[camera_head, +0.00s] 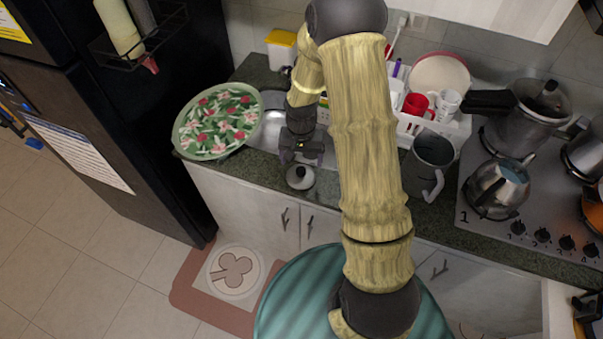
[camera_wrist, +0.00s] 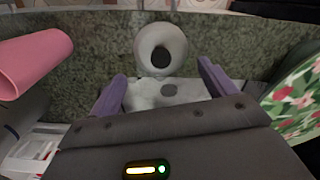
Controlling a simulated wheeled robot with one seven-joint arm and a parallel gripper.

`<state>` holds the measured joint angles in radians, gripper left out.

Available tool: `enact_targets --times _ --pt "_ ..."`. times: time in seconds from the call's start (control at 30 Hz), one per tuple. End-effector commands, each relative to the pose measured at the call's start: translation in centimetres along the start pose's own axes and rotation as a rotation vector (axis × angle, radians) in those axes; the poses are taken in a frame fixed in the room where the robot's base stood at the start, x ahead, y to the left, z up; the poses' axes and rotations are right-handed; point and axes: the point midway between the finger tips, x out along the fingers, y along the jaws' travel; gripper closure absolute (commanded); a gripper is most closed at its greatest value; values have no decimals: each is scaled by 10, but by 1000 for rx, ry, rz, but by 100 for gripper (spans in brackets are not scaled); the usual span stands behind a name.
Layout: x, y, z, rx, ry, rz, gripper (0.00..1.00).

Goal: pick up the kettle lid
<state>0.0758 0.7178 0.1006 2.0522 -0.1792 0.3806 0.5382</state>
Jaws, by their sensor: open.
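The kettle lid (camera_head: 300,177) is a small pale disc with a dark knob. It lies on the green stone counter by its front edge, just in front of the sink. In the wrist view the lid (camera_wrist: 148,48) sits beyond the fingertips, near the middle. My gripper (camera_head: 303,156) is just behind the lid in the head view and partly hides the sink. In the wrist view my gripper (camera_wrist: 163,82) has its two purple fingers spread apart, with nothing held between them. The silver kettle (camera_head: 497,190) stands on the stove at right.
A floral tray (camera_head: 217,121) overhangs the counter left of the sink (camera_head: 272,124). A grey pitcher (camera_head: 430,165) and a dish rack (camera_head: 450,128) stand to the right. A pink object (camera_wrist: 45,62) is at left in the wrist view. The counter around the lid looks clear.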

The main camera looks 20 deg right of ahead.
Motion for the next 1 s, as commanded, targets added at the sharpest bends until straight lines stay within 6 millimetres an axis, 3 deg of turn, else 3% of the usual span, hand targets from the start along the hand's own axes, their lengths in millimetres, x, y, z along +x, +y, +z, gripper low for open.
enact_targets --times 0.57,1.0 --pt "14 -2 1 -5 -1 0 17" --pt "58 -2 0 -5 0 0 17"
